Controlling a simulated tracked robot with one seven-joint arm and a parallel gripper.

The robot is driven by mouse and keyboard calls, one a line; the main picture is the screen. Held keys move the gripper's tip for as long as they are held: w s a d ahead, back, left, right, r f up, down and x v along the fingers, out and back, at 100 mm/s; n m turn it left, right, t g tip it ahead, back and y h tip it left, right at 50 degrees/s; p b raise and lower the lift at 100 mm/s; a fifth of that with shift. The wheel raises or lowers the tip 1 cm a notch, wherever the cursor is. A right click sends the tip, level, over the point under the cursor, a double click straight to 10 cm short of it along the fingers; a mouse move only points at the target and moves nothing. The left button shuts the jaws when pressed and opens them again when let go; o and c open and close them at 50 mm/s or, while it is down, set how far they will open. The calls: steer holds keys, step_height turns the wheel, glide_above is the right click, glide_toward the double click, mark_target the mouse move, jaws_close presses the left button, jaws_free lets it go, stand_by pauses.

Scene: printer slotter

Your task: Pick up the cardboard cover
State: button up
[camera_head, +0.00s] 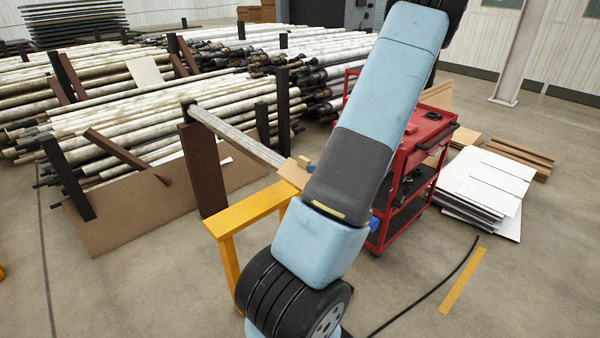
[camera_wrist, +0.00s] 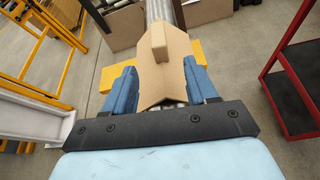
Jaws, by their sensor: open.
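The cardboard cover (camera_wrist: 165,72) is a tan folded piece with a small raised block on top. In the wrist view it sits over the grey pipe (camera_wrist: 165,12) at the yellow stand (camera_wrist: 108,78). My gripper (camera_wrist: 160,65) is open, with one blue finger on each side of the cover; I cannot tell whether they touch it. In the head view the cover (camera_head: 293,172) shows only in part, at the end of the long pipe (camera_head: 235,135), above the yellow stand (camera_head: 245,213). My arm hides the rest of it and most of the gripper.
A red tool cart (camera_head: 425,150) stands close to the right of the arm. Racks of long pipes (camera_head: 130,115) fill the left. White sheets (camera_head: 485,185) lie stacked at right.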

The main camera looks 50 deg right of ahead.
mark_target(303, 168)
steer(key=shift+x, duration=3.1)
steer(key=shift+w+d+r, duration=0.1)
steer(key=shift+r, duration=0.05)
jaws_close()
